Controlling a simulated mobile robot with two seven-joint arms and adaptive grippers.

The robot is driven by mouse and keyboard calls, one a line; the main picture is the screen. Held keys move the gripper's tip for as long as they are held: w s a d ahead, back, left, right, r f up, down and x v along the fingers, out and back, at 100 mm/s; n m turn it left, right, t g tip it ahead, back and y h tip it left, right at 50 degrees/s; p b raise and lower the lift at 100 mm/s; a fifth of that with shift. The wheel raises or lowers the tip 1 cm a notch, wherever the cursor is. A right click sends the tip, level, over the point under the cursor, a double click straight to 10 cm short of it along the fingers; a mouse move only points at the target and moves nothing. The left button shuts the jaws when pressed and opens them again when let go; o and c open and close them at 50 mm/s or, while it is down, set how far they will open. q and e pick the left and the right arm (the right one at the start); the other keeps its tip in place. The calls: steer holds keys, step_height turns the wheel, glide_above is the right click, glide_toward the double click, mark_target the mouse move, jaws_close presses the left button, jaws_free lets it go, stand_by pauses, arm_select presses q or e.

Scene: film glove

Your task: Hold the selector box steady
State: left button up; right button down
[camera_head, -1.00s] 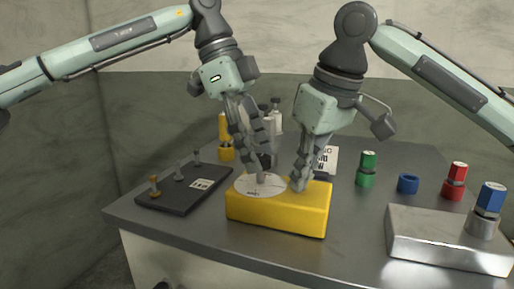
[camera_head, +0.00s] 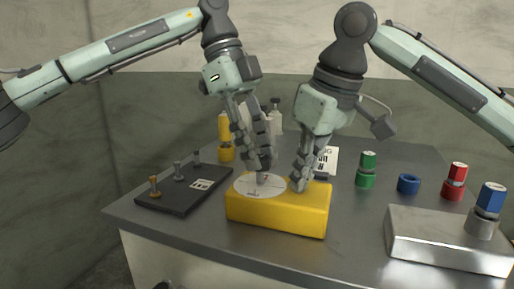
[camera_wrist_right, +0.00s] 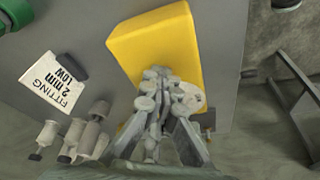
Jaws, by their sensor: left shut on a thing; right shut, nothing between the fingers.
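The yellow selector box (camera_head: 290,215) stands on the grey table near its front edge, with a round white dial (camera_head: 245,187) on its top left. It also shows in the right wrist view (camera_wrist_right: 155,45). My left gripper (camera_head: 264,172) points down over the dial and is shut on the small grey knob (camera_head: 262,181) at its centre. My right gripper (camera_head: 298,187) is shut and empty, its fingertips down at the box top just right of the dial. In the right wrist view its fingers (camera_wrist_right: 157,80) overlap the box and hide part of the dial.
A dark tray (camera_head: 165,203) with several small pegs lies left of the box. A yellow cylinder (camera_head: 226,153) and a white label card (camera_head: 331,160) stand behind. Green (camera_head: 366,168), blue (camera_head: 408,184) and red (camera_head: 455,180) parts and a metal block (camera_head: 420,240) are at right.

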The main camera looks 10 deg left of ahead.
arm_select(q)
steer(key=m+g+y, duration=0.1)
steer(key=m, duration=0.3)
steer(key=shift+d+m, duration=0.15)
steer(key=shift+m, duration=0.25)
arm_select(e)
steer(key=shift+f, duration=0.35)
arm_select(q)
steer(key=m+g+y, duration=0.1)
steer(key=m, duration=0.2)
steer(key=shift+w+m, duration=0.1)
steer(key=shift+m, duration=0.2)
steer(key=m+y, duration=0.1)
steer(key=m, duration=0.2)
steer(key=shift+d+y, duration=0.15)
steer(key=shift+y, duration=0.15)
steer(key=shift+d+m+y, duration=0.1)
steer(key=shift+m+y, duration=0.6)
steer(key=shift+m, duration=1.3)
steer(key=o, duration=1.2)
